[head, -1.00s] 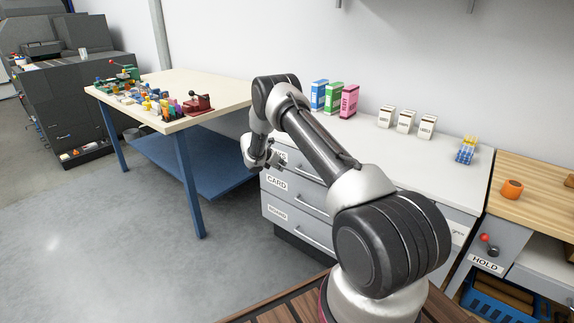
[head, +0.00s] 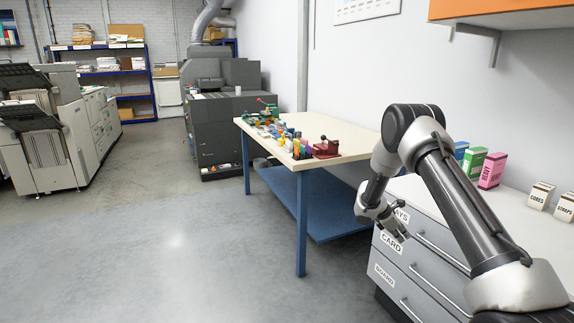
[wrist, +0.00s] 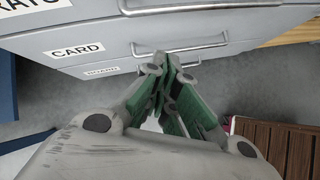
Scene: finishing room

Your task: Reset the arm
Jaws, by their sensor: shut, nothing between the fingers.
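My gripper (head: 401,236) hangs at the end of my bent arm, in front of the drawer cabinet (head: 412,262). In the wrist view my gripper (wrist: 172,62) points toward the drawer fronts, with its green-padded fingers together and nothing between them. The drawer labelled CARD (wrist: 82,49) and its metal handle are just beyond the fingertips. I cannot tell whether the fingertips touch the handle.
A cream-topped table (head: 350,147) with blue legs holds many small coloured items and a red device (head: 326,148). Coloured boxes (head: 474,163) and small white boxes stand on the cabinet top. The grey floor (head: 170,240) is clear on the left.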

